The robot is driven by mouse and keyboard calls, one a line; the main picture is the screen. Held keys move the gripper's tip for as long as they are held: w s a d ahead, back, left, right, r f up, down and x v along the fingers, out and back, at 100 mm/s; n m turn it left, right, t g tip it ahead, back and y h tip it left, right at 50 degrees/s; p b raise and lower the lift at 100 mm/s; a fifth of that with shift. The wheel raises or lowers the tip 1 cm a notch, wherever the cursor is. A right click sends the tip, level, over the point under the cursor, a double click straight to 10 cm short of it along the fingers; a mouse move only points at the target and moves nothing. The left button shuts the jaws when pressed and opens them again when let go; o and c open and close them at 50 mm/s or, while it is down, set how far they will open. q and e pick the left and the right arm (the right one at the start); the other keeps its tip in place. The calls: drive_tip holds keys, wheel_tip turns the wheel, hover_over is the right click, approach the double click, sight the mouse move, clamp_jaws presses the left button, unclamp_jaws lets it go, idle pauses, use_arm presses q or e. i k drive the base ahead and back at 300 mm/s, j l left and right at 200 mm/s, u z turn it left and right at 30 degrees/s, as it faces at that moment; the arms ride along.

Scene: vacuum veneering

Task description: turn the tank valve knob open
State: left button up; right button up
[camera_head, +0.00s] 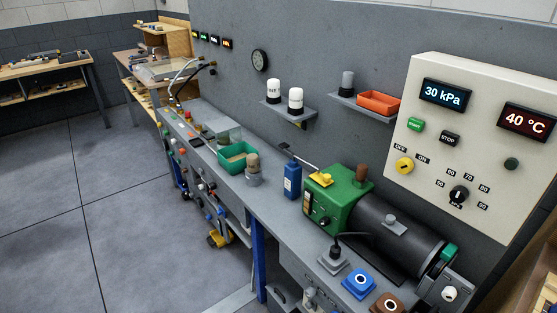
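A black cylindrical tank (395,232) lies on the grey bench beside a green pump unit (333,201). A teal part (449,251) sits at the tank's right end, and a small grey fitting (393,225) stands on its top. The green unit carries a yellow lever-like part (320,180) on top and a dark round knob (325,222) on its front. I cannot tell for certain which of these is the tank valve knob, nor its setting. Neither of my grippers is in view.
A beige control panel (470,130) on the wall reads 30 kPa and 40 °C, with a yellow knob (404,165) and a black dial (459,195). A blue bottle (292,181) and a green tray (238,161) stand on the bench. Floor (115,210) at left is clear.

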sight(211, 186)
drive_tip(key=i+j+z, duration=0.2)
drive_tip(key=i+j, duration=0.15)
drive_tip(key=i+j+z, duration=0.2)
drive_tip(key=j, duration=0.25)
drive_tip(key=i, duration=0.1)
